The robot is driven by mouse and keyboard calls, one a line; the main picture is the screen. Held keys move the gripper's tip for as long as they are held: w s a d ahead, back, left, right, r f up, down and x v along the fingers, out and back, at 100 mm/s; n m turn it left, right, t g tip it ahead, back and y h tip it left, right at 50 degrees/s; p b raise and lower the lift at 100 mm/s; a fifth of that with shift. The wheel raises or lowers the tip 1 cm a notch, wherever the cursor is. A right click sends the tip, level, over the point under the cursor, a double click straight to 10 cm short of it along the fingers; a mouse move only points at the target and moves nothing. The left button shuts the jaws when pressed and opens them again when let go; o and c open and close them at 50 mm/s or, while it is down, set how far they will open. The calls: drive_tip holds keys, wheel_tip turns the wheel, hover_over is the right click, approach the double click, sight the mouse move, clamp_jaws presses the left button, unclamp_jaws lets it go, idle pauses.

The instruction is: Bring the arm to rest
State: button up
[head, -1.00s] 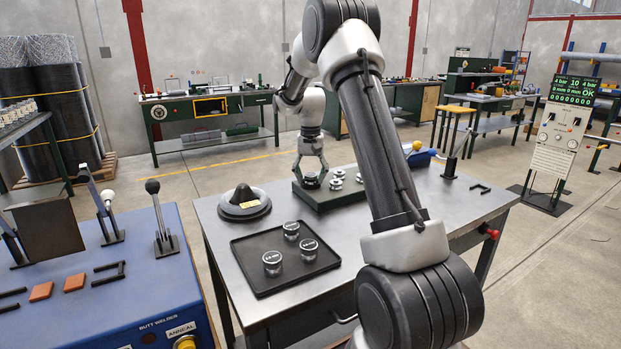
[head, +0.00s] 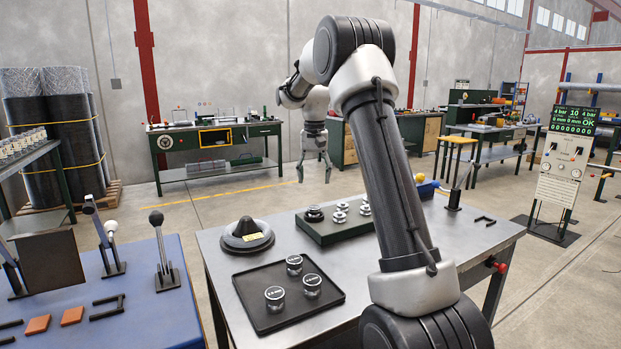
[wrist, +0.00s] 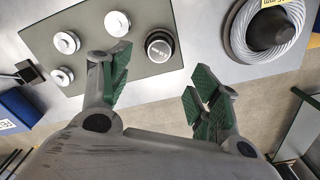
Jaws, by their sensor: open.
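My gripper (head: 314,168) hangs pointing down in the head view, above and behind the far edge of the steel table (head: 370,295). It is open and empty. In the wrist view its two green-padded fingers (wrist: 160,97) stand wide apart with nothing between them. My arm reaches up and over from the right of the head view. The green plate (head: 335,228) lies below the gripper on the table. It carries a dark-sided round piece (head: 314,214) and several silver ones, and these also show in the wrist view (wrist: 160,45).
A black tray (head: 245,290) with three silver-topped pieces lies on the table's near left. A dark cone on a grey coil (head: 246,236) stands behind it. Concrete floor lies open beyond the table.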

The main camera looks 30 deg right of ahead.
drive_tip(key=s+f+n, duration=0.2)
drive_tip(key=s+f, duration=0.2)
drive_tip(key=s+a+r+n+t, duration=0.1)
drive_tip(key=s+a+r, duration=0.1)
drive_tip(key=s, duration=0.9)
drive_tip(key=s+a+r+n+t, duration=0.2)
drive_tip(key=s+a, duration=0.3)
drive_tip(key=s, duration=0.6)
drive_tip(key=s+a+r+n+t, duration=0.1)
drive_tip(key=s+a+r, duration=0.2)
drive_tip(key=s, duration=0.9)
drive_tip(key=shift+a+r, duration=0.15)
drive_tip(key=shift+a, duration=0.15)
